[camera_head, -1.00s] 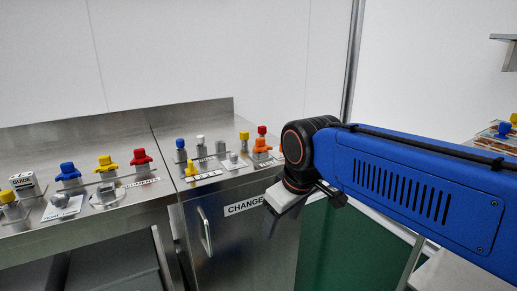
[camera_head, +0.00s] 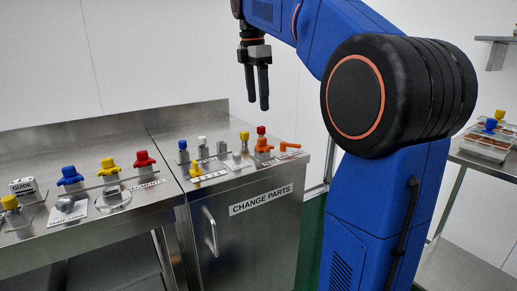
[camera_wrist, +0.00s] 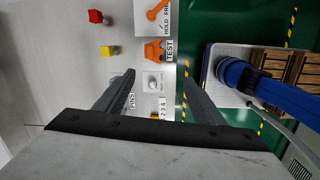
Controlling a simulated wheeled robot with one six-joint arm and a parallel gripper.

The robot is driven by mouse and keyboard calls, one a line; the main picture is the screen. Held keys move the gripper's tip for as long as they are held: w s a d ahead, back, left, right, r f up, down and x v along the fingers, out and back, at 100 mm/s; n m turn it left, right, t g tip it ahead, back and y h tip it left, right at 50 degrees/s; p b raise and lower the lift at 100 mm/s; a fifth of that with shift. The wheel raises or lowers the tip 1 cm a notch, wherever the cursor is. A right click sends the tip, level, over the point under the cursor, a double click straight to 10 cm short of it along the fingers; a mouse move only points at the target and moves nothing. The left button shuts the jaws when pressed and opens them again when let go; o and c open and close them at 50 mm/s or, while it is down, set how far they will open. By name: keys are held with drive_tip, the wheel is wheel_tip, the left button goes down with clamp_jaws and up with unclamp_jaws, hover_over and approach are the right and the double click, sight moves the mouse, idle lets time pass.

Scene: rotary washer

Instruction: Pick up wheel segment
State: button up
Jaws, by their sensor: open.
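My gripper (camera_head: 258,103) hangs open and empty, pointing down, above the back of the right-hand steel counter. In the wrist view its two fingers (camera_wrist: 159,78) are spread, with a small grey part (camera_wrist: 152,82) on a white label showing between them, well below. I cannot tell for sure which part is the wheel segment. Knobbed parts in blue (camera_head: 70,177), yellow (camera_head: 109,167) and red (camera_head: 143,159) stand in a row on the left counter. An orange part (camera_head: 263,146) sits by the TEST label on the right counter; it also shows in the wrist view (camera_wrist: 153,51).
A side table (camera_head: 470,160) at right carries a tray.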

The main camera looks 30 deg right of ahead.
drive_tip(key=w+d+r+n, duration=0.1)
drive_tip(key=w+r+n, duration=0.1)
drive_tip(key=w, duration=0.1)
approach(263, 138)
wheel_tip(263, 138, down, 5)
drive_tip(key=shift+w, duration=0.1)
drive_tip(key=shift+d+f, duration=0.2)
drive_tip(key=shift+f, duration=0.65)
drive_tip(key=shift+d+f, duration=0.2)
drive_tip(key=shift+f, duration=0.7)
drive_tip(key=shift+d+f, duration=0.2)
drive_tip(key=shift+f, duration=0.65)
drive_tip(key=c, duration=1.4)
